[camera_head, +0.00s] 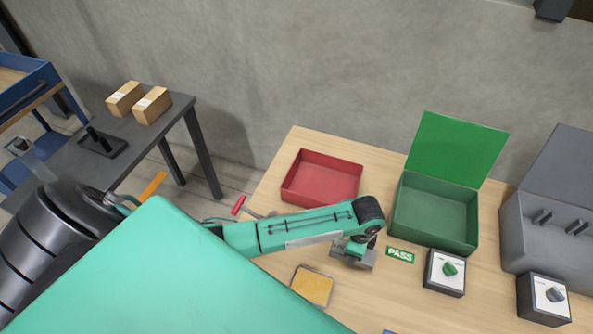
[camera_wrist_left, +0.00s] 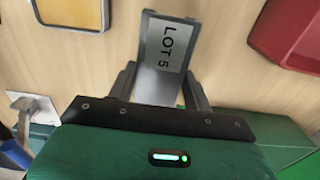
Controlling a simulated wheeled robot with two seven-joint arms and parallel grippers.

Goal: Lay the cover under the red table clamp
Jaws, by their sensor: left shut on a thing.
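The cover is a flat grey plate (camera_wrist_left: 155,88) with a white "LOT 5" label. My left gripper (camera_wrist_left: 158,80) is shut on it in the left wrist view, with a finger on each side. In the head view my left gripper (camera_head: 353,252) is low over the middle of the wooden table, between the red bin and the green box; the cover is hard to tell from the gripper there. The red table clamp (camera_head: 239,205) is at the table's left edge, left of the gripper and partly hidden by my arm. My right gripper is not in view.
A red bin (camera_head: 320,178) stands behind my forearm. A shallow tray with orange-yellow contents (camera_head: 312,287) lies in front. An open green box (camera_head: 435,212), a PASS sign (camera_head: 400,255) and a knob box (camera_head: 445,272) are on the right. A grey case (camera_head: 553,240) stands farther right.

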